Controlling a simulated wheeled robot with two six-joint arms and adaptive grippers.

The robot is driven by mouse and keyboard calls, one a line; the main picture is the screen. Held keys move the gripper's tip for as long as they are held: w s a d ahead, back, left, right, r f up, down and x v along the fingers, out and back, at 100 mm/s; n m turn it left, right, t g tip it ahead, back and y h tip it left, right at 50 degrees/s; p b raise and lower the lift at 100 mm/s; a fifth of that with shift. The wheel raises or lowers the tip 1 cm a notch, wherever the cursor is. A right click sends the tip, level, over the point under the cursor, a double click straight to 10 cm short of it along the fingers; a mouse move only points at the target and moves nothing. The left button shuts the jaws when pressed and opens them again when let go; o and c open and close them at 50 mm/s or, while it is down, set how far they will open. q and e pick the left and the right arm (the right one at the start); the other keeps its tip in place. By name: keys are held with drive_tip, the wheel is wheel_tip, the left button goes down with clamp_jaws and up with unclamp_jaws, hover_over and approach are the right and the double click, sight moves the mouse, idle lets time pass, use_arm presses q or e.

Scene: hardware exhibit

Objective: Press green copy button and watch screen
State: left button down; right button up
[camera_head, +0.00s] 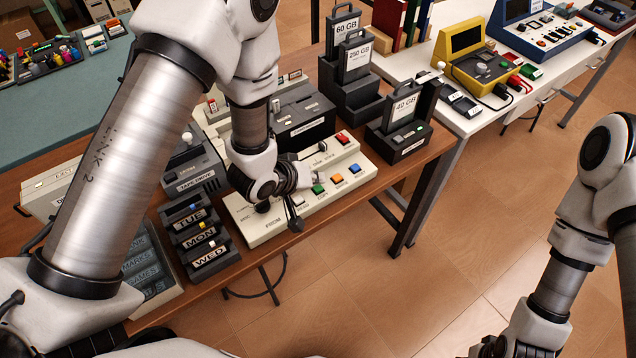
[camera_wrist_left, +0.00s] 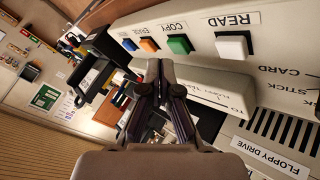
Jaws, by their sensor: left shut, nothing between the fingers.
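The beige copy panel (camera_head: 262,229) sits at the table's front edge. Its green COPY button (camera_head: 318,189) lies between a white READ button (camera_head: 298,200) and an orange ERASE button (camera_head: 338,178); the green button (camera_wrist_left: 179,44) shows unobstructed in the left wrist view. My left gripper (camera_head: 294,222) is shut and empty, over the panel's front part beside the buttons. In the wrist view its fingertips (camera_wrist_left: 163,66) appear close below the green and orange buttons; contact is not visible. A dark screen (camera_head: 466,40) is on a yellow device at the back; whether it is the task's screen is unclear.
A blue button (camera_head: 354,169) and red button (camera_head: 342,138) are also on the panel. The floor ahead is open; my right arm hangs over it.

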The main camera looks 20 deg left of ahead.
sight(316, 189)
use_arm(q)
wheel_tip(316, 189, up, 5)
drive_tip(key=p, duration=0.4)
drive_tip(key=shift+r+p, duration=0.1)
drive_tip(key=shift+p, duration=0.25)
idle(0.7)
